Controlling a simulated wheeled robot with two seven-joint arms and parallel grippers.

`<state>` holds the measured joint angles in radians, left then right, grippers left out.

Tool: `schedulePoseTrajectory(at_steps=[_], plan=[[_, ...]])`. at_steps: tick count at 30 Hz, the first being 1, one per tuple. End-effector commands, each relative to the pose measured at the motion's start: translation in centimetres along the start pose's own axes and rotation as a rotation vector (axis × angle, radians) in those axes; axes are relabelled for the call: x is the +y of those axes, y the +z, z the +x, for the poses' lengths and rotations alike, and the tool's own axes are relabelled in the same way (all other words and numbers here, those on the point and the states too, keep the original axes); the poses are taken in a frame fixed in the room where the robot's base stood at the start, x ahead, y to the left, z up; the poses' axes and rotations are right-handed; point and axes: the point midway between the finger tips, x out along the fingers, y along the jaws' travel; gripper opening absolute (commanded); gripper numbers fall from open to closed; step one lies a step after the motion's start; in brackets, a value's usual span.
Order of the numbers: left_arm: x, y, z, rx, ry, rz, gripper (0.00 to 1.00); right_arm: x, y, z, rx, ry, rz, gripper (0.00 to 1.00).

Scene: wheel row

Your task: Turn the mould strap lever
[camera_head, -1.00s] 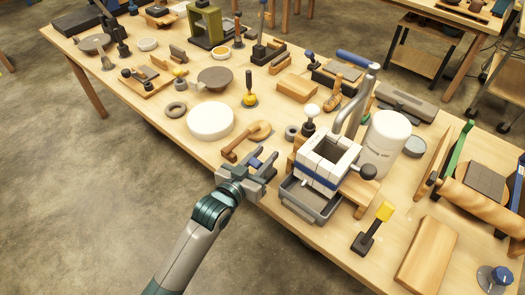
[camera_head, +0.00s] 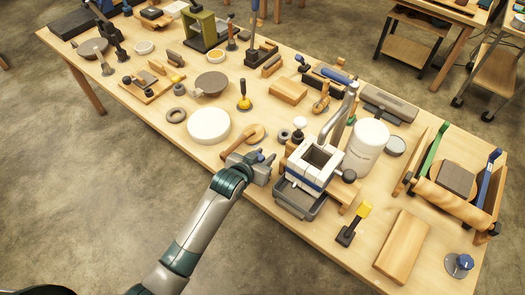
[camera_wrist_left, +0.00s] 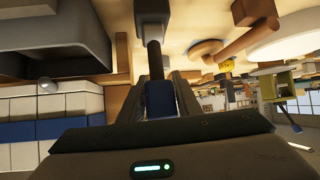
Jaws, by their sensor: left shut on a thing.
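The mould (camera_head: 309,170) is a square block of white pieces with an open top and a blue strap around it. It stands over a grey tray (camera_head: 290,200). My left gripper (camera_head: 262,165) is at the left side of the mould, near the table's front edge. In the left wrist view its fingers (camera_wrist_left: 160,100) are shut on a blue grip (camera_wrist_left: 160,98) on a dark stem (camera_wrist_left: 154,55), which I take as the strap lever. The mould's white wall and blue strap (camera_wrist_left: 45,130) show at left there. The lever's join to the strap is hidden. My right gripper is not in view.
A bent grey pipe (camera_head: 340,118) rises behind the mould, and a white canister (camera_head: 366,146) stands at its right. A wooden mallet (camera_head: 250,137) and a white disc (camera_head: 208,125) lie left of it.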

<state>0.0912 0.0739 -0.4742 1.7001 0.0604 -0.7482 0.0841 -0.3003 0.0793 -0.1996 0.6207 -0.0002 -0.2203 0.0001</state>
Motion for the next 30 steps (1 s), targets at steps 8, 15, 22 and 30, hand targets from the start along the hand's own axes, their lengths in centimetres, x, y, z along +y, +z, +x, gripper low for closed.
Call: schedulePoseTrajectory(at_steps=[8,15,22,30], plan=[[0.03,-0.23,0.28,-0.038,-0.005,0.006,0.0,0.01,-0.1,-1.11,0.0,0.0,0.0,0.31],[0.04,-0.16,0.33,-0.04,-0.005,0.006,0.0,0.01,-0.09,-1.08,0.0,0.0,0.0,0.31],[0.04,-0.15,0.32,-0.04,-0.005,0.006,0.49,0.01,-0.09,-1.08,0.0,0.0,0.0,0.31],[0.05,-0.11,0.31,-0.04,-0.005,0.006,0.49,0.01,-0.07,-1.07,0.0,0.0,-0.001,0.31]])
